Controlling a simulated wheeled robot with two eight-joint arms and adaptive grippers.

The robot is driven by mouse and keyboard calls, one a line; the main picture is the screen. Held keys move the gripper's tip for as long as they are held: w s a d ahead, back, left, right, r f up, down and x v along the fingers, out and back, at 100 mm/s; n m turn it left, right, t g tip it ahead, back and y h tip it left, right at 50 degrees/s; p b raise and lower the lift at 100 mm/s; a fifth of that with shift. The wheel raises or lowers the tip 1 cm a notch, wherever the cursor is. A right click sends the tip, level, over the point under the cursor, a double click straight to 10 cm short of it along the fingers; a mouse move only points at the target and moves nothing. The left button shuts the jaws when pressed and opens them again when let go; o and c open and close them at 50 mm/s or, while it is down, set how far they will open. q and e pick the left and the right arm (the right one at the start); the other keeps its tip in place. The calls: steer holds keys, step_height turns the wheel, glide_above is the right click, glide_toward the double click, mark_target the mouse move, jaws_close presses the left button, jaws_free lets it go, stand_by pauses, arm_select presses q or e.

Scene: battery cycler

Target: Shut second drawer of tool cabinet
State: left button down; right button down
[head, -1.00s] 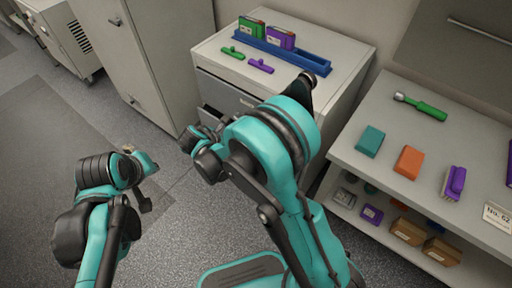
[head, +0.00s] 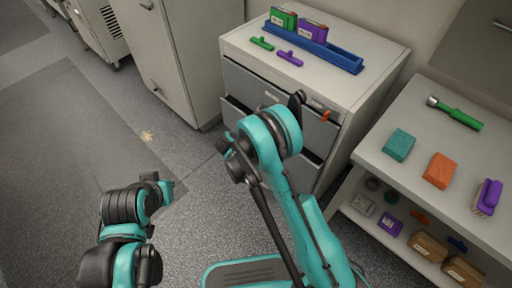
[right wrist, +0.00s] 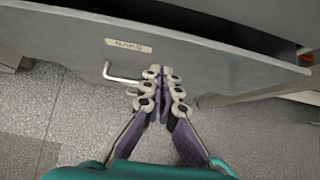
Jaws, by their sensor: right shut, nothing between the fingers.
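The tool cabinet (head: 378,95) is pale with grey drawer fronts and stands right of centre in the head view. Its upper drawer front (head: 251,84) carries a small label. Below it a dark gap and a protruding edge (head: 228,106) show a lower drawer standing out; my right arm hides part of it. In the right wrist view, a grey drawer front (right wrist: 75,38) with a label and a bar handle (right wrist: 120,77) lies close ahead. My right gripper (right wrist: 160,72) is shut and empty, just right of that handle; contact is unclear. My left gripper (head: 165,186) is low left, away from the cabinet.
On the cabinet top are a blue tray (head: 345,62), green and purple cases, and small green and purple tools. A shelf table (head: 400,185) at right holds a green-handled tool (head: 455,113) and coloured blocks. A tall cabinet (head: 185,50) stands left; floor at left is clear.

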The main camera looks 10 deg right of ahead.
steer(key=w+d, duration=0.2)
steer(key=shift+d+r+b, duration=0.15)
steer(key=shift+d+b, duration=0.25)
steer(key=w+d, duration=0.1)
steer(key=d, duration=0.1)
steer(key=w+d, duration=0.1)
steer(key=w, duration=0.1)
steer(key=shift+w+d+r, duration=0.1)
steer(key=shift+d, duration=0.3)
